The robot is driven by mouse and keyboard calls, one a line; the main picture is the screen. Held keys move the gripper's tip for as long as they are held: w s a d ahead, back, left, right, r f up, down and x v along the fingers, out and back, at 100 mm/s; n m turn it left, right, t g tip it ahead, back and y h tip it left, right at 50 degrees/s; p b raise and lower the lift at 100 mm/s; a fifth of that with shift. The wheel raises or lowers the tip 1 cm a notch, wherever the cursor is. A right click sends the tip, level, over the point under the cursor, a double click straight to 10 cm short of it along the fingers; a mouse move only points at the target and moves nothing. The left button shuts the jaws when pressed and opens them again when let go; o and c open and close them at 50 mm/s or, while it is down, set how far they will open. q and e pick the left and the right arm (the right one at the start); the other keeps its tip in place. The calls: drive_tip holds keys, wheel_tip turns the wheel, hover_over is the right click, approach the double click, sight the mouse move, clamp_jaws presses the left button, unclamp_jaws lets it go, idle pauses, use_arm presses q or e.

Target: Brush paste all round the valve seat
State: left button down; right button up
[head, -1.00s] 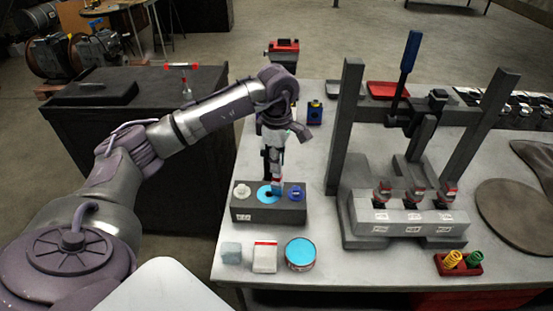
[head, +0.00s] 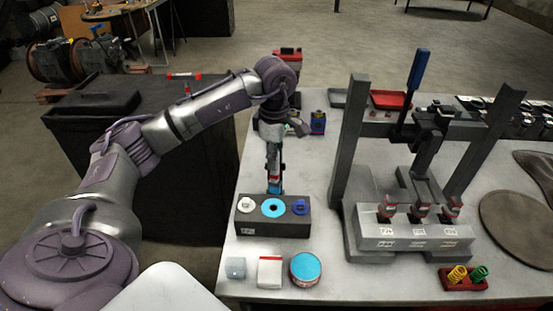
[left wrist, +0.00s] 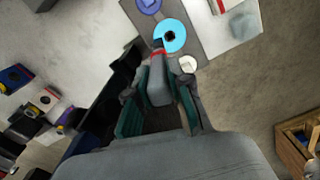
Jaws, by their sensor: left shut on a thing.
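A dark block (head: 255,228) stands on the bench, with a white round part (head: 246,204), the valve seat (head: 282,209) as a cyan ring around a dark hole, and a blue round part (head: 300,207) on top. The ring also shows in the left wrist view (left wrist: 177,44). My left gripper (head: 274,160) is shut on a brush (left wrist: 158,92) with a grey handle and a red band. The brush points down, its tip at the far edge of the ring; I cannot tell whether it touches. An open tin of cyan paste (head: 305,268) stands in front of the block. My right gripper is not in view.
A white box with a red stripe (head: 270,272) and a pale cube (head: 235,268) sit left of the tin. A dark press frame (head: 351,150) with a valve rack (head: 415,236) stands to the right. A red tray of springs (head: 463,284) lies at the front right.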

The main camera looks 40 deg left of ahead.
use_arm(q)
drive_tip(key=shift+r+p, duration=0.3)
drive_tip(key=shift+r, duration=0.4)
drive_tip(key=shift+r+p, duration=0.6)
drive_tip(key=shift+r, duration=0.55)
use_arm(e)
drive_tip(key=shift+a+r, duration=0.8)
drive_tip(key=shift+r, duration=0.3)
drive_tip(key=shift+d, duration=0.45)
